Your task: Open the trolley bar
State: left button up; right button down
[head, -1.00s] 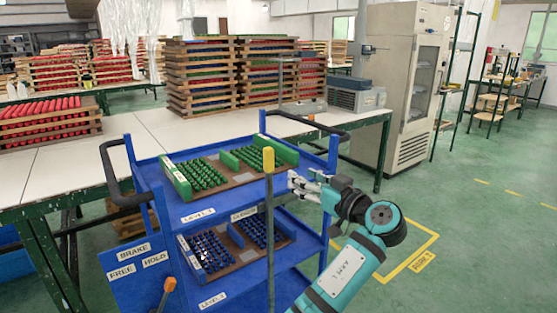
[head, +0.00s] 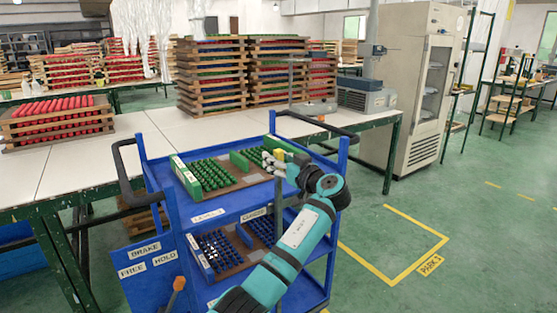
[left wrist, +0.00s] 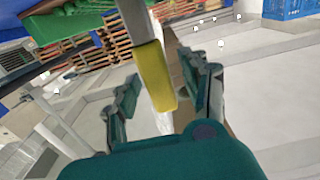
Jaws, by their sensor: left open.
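In the left wrist view, the open fingers of my left gripper (left wrist: 165,84) stand either side of the yellow tip (left wrist: 155,78), with gaps visible on both sides. My right gripper does not show.
A green-sided tray of green pieces (head: 182,175) lies on the upper shelf, close behind the gripper. A tray of blue pieces (head: 230,262) is on the lower shelf. An orange-topped brake lever (head: 177,284) stands at front left. The green floor to the right is free.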

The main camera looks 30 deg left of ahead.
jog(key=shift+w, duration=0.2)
pick_arm(q)
jog(key=shift+c, duration=1.3)
grip_shut()
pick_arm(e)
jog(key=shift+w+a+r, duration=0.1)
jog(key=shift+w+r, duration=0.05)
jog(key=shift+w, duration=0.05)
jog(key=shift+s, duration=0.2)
